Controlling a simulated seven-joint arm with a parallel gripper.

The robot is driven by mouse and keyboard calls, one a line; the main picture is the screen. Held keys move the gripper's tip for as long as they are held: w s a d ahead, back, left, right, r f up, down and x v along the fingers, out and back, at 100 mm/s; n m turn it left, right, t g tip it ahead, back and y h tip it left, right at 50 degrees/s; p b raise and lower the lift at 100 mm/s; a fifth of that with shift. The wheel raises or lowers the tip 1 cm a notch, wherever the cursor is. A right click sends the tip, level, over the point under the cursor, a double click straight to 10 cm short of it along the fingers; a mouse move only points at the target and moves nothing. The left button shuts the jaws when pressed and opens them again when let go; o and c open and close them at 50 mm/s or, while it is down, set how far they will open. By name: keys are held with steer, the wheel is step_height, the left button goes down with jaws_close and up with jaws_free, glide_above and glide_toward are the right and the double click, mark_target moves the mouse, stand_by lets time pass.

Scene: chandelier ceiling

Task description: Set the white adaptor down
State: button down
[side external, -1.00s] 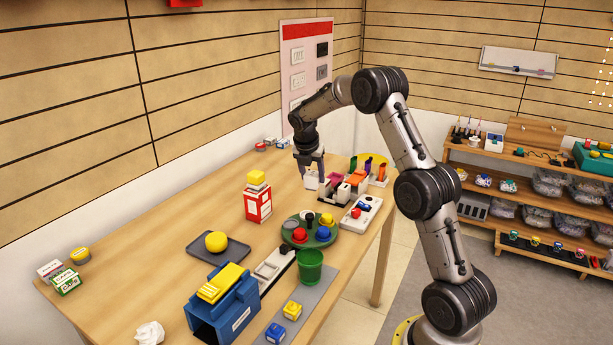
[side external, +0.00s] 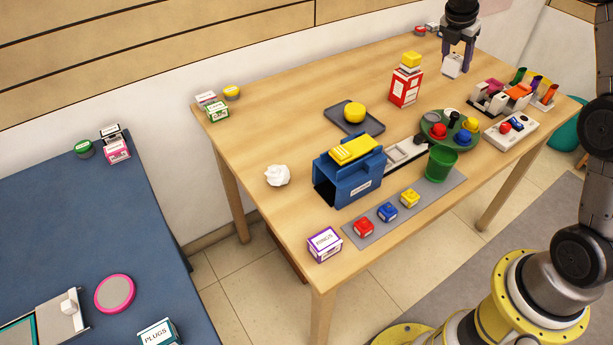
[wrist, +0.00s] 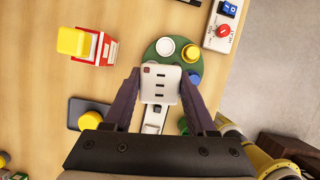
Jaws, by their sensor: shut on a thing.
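The white adaptor (wrist: 160,84) is a small white block with dark slots on its face. My gripper (wrist: 161,78) is shut on it, one purple-grey finger on each side. In the side external view my gripper (side external: 458,54) points down with the adaptor (side external: 452,66) between its fingertips. They are at the far part of the wooden table (side external: 290,110), beyond the red-and-white box. The adaptor looks held above the table; the exact gap is hard to judge.
A red-and-white box with a yellow block (side external: 405,84) and an organiser with colourful items (side external: 505,97) stand nearby. A green round tray (side external: 432,118) holds several coloured pieces.

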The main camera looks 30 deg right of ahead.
steer(key=s+a, duration=0.3)
steer(key=a, duration=2.2)
steer(key=s+a+m, duration=0.2)
steer(key=s+a, duration=1.3)
steer(key=a, duration=0.1)
steer(key=shift+g, duration=0.4)
steer(key=w+a+f, duration=0.2)
steer(key=w+f, duration=0.2)
steer(key=w+a+f, duration=0.2)
steer(key=w+f, duration=0.2)
steer(key=f, duration=0.1)
steer(key=w+a+f, duration=0.2)
steer(key=w+f, duration=0.2)
steer(key=shift+w+f, duration=0.25)
steer(key=shift+f, duration=0.15)
steer(key=shift+w+a+f, duration=0.25)
steer(key=shift+w+f, duration=0.15)
steer(key=shift+f, duration=1.6)
